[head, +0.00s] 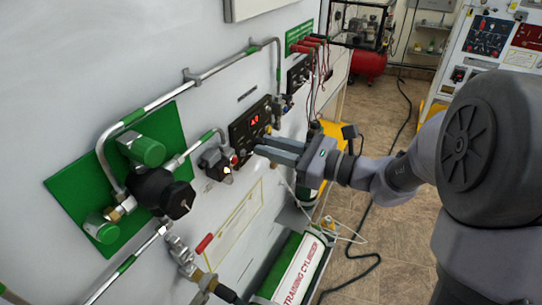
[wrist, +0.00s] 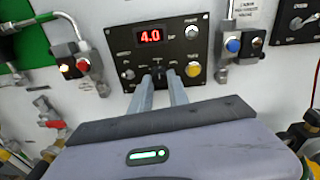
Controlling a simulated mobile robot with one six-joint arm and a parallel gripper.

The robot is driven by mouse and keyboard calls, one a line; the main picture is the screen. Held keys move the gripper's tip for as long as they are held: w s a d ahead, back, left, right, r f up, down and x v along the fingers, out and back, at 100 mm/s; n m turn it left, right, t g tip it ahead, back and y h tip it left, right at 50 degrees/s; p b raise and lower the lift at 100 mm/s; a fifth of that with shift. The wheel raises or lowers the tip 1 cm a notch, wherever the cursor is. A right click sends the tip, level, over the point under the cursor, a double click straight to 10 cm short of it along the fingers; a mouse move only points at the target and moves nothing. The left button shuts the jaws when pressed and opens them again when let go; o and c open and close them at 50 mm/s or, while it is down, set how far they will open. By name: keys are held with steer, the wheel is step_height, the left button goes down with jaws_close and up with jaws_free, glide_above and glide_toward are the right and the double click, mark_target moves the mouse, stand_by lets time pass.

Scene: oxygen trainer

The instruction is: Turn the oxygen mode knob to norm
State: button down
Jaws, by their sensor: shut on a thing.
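A black control panel (wrist: 172,22) with a lit red display (wrist: 150,36) reading 4.0 is on the wall. It also shows in the head view (head: 240,130). My gripper (wrist: 162,74) reaches up to the panel's lower middle. In the head view my gripper (head: 262,146) points left at the panel, its fingers level. Its fingers are shut on a small dark knob (wrist: 160,71), mostly hidden between the tips. The knob's pointer and printed settings are too small or hidden to read.
A yellow button (wrist: 193,69) is just right of the fingertips. A red-buttoned valve (wrist: 83,65) is left of the panel and a blue-buttoned valve (wrist: 233,45) right. In the head view, pipes, a green plate (head: 75,178) and a training cylinder (head: 300,265) line the wall.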

steer(key=shift+n+h+b, duration=0.3)
steer(key=shift+n+b, duration=5.1)
steer(key=shift+n, duration=0.4)
steer(key=c, duration=1.3)
jaws_free()
steer(key=shift+o, duration=0.2)
steer(key=shift+r, duration=0.1)
steer(key=f+p+v, duration=0.1)
steer(key=p+v, duration=0.2)
steer(key=v, duration=1.4)
steer(key=shift+s+r+p, duration=0.25)
steer(key=shift+p, duration=0.05)
